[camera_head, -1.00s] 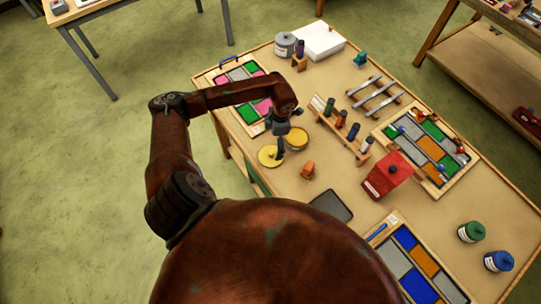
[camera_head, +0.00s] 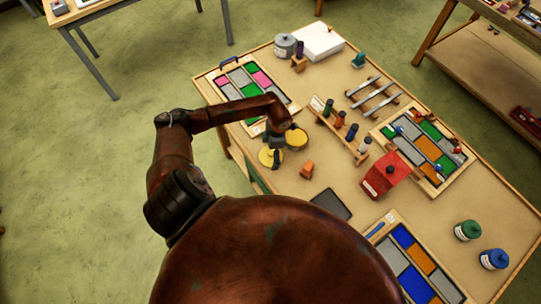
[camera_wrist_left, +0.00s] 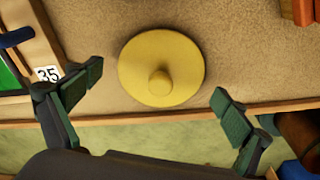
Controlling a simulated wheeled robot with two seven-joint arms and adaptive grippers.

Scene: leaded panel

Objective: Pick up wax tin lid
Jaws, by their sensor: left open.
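The wax tin lid (camera_head: 265,157) is a flat yellow disc lying on the table near its left edge, partly covered by my gripper in the head view. In the left wrist view the lid (camera_wrist_left: 160,52) shows whole, with a round knob on top. My left gripper (camera_head: 276,154) is over the lid. In the left wrist view its open fingers (camera_wrist_left: 157,82) stand apart on either side of the lid, empty. The open yellow wax tin (camera_head: 297,139) stands just beyond the lid. My right gripper is out of view.
A small orange block (camera_head: 307,169) lies to the right of the lid. A wooden rack of bottles (camera_head: 340,130) stands farther right. A leaded panel (camera_head: 243,82) lies behind, its frame marked 35 (camera_wrist_left: 47,74) beside one finger. The table edge (camera_wrist_left: 140,118) is close.

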